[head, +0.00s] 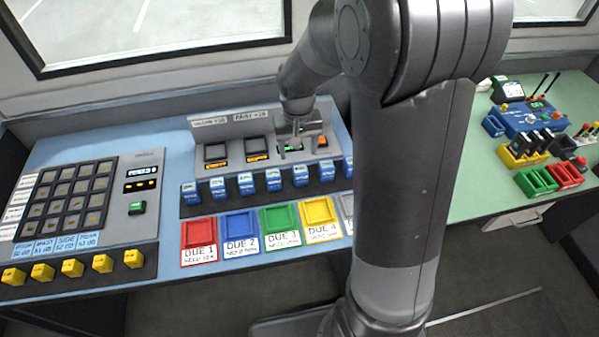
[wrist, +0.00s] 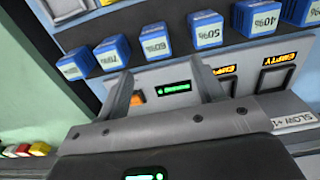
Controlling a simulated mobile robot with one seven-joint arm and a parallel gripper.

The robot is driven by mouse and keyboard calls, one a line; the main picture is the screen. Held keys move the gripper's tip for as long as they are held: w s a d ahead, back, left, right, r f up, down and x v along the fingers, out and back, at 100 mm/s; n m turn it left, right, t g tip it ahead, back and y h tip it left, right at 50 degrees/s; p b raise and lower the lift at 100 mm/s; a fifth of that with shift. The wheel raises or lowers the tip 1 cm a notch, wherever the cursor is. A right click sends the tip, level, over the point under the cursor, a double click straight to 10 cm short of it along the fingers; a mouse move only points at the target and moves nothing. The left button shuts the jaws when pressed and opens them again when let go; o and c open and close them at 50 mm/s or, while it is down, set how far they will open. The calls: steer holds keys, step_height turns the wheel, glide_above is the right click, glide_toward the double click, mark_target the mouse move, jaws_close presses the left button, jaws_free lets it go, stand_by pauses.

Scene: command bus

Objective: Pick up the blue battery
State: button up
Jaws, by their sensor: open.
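Several blue batteries with white percentage labels stand in a row along the front of the grey charger console (head: 240,208). One of them (head: 246,183) is near the middle of the row in the head view. In the wrist view, batteries marked 50% (wrist: 205,28) and 60% (wrist: 156,40) stand beyond my fingertips. My gripper (head: 297,128) is over the right part of the console. In the wrist view my gripper (wrist: 163,82) is open, its fingers on either side of a bay with a green display (wrist: 174,89). No battery shows clearly between the fingers.
Two bays show orange EMPTY displays (head: 257,159). In front lie red (head: 199,233), blue (head: 240,223), green (head: 280,218) and yellow (head: 318,210) DUE trays. A keypad panel (head: 145,190) stands left. A green table (head: 492,185) with coloured holders is right. My arm hides the middle.

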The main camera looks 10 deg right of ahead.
mark_target(302, 169)
step_height(302, 169, down, 5)
steer(key=shift+s+r, duration=0.1)
steer(key=shift+s+d+f, duration=0.1)
steer(key=shift+s+f, duration=0.05)
steer(key=shift+f, duration=1.2)
steer(key=shift+s+d+f, duration=0.1)
steer(key=shift+f, duration=1.25)
steer(key=c, duration=1.2)
steer(key=shift+o, duration=0.2)
steer(key=shift+r, duration=0.1)
steer(key=shift+r, duration=0.4)
steer(key=r, duration=0.3)
steer(key=shift+s+d+r, duration=0.1)
steer(key=shift+d+r, duration=0.15)
steer(key=shift+r, duration=0.05)
steer(key=s+d+r, duration=0.5)
steer(key=d+r, duration=0.1)
steer(key=d, duration=0.4)
steer(key=shift+r, duration=0.25)
